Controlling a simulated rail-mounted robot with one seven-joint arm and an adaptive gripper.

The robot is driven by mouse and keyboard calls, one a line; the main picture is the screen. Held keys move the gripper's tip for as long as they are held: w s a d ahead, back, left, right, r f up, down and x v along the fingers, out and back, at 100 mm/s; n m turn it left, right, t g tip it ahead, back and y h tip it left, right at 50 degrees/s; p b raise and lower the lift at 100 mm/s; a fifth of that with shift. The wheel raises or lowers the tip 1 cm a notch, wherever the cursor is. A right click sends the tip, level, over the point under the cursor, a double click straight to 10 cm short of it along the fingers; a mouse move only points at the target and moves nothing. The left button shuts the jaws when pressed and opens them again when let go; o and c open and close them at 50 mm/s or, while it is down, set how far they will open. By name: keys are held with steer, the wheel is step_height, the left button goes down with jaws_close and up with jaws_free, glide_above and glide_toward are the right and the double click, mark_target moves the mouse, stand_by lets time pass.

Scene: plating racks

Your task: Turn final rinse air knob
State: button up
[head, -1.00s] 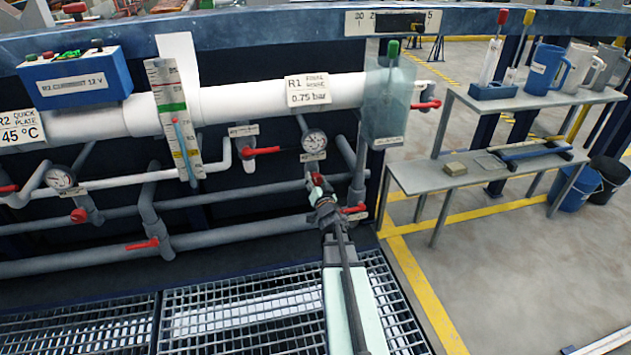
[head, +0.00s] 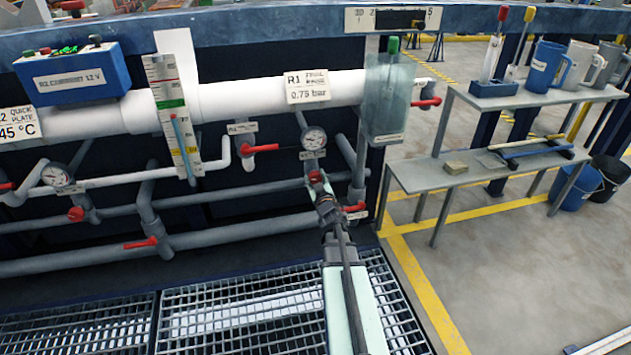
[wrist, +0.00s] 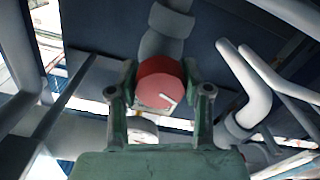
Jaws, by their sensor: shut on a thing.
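The red final rinse air knob (wrist: 161,80) sits between the two fingers of my gripper (wrist: 160,85) in the wrist view. A white pointer line on its face slants toward the lower right. In the head view my gripper (head: 318,185) is at the red knob (head: 315,177), below a round gauge (head: 313,138). The sign above, R1 final rinse (head: 307,87), reads 0.75 bar. My gripper is shut on the knob. In the head view the gripper and arm hide most of the knob.
Red valve levers (head: 355,208) and (head: 260,149) stick out from the grey and white pipes near my gripper. A clear container (head: 388,100) hangs to the right. Metal grating (head: 240,315) lies below. A grey shelf (head: 480,165) stands at the right.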

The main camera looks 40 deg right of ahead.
steer(key=n+b, duration=0.1)
steer(key=n, duration=0.2)
steer(key=shift+f+n, duration=0.1)
steer(key=shift+n, duration=0.3)
steer(key=n+b, duration=0.2)
steer(key=n, duration=0.1)
steer(key=shift+n, duration=0.3)
steer(key=n+b, duration=0.2)
steer(key=n, duration=0.1)
steer(key=shift+n, duration=0.3)
steer(key=shift+d+r+n+b, duration=0.15)
steer(key=shift+n+b, duration=0.5)
steer(key=shift+n, duration=0.85)
steer(key=o, duration=1.2)
steer(key=shift+c, duration=0.2)
